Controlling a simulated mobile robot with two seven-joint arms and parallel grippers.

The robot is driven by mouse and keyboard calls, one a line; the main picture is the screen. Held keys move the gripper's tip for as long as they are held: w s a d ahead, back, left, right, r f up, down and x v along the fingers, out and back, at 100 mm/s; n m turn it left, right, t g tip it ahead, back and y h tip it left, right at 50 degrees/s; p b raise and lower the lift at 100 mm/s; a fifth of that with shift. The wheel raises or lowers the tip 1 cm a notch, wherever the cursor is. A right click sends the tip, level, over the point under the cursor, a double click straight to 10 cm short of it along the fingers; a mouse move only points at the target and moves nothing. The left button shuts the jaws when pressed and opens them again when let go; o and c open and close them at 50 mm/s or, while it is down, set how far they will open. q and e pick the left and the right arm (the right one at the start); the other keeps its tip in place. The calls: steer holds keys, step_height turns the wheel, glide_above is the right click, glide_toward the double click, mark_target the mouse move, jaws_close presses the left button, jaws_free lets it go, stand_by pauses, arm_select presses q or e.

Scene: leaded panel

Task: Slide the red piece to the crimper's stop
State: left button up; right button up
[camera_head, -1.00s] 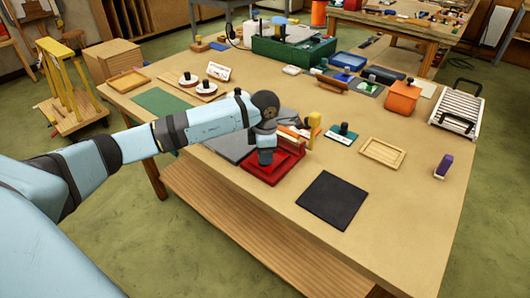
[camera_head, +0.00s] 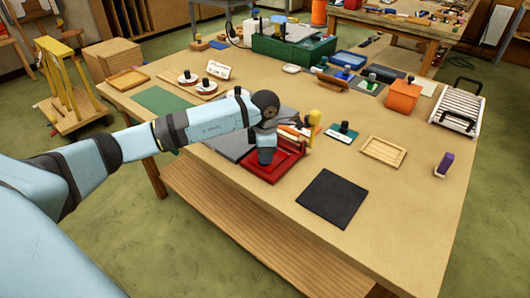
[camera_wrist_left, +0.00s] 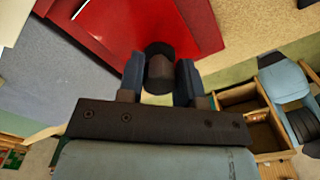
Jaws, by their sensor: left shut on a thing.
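The red piece (camera_head: 262,172) lies at the table's near edge in the head view, with raised red parts at its right. My left gripper (camera_head: 265,157) reaches down over it from above. In the left wrist view, the left gripper (camera_wrist_left: 159,85) is shut on a dark round knob (camera_wrist_left: 159,68), with the red surface (camera_wrist_left: 195,20) just beyond it. My arm covers part of the red piece. I cannot clearly make out the crimper or its stop. My right gripper is not in view.
A black mat (camera_head: 333,199) lies to the right of the red piece. A grey mat (camera_head: 229,146) lies at its left. The front right of the table is clear.

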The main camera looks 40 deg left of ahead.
arm_select(q)
steer(key=shift+w+b, duration=0.3)
steer(key=shift+w, duration=0.25)
steer(key=o, duration=0.9)
steer(key=shift+o, duration=0.2)
step_height(320, 180, up, 14)
steer(key=shift+b, duration=0.4)
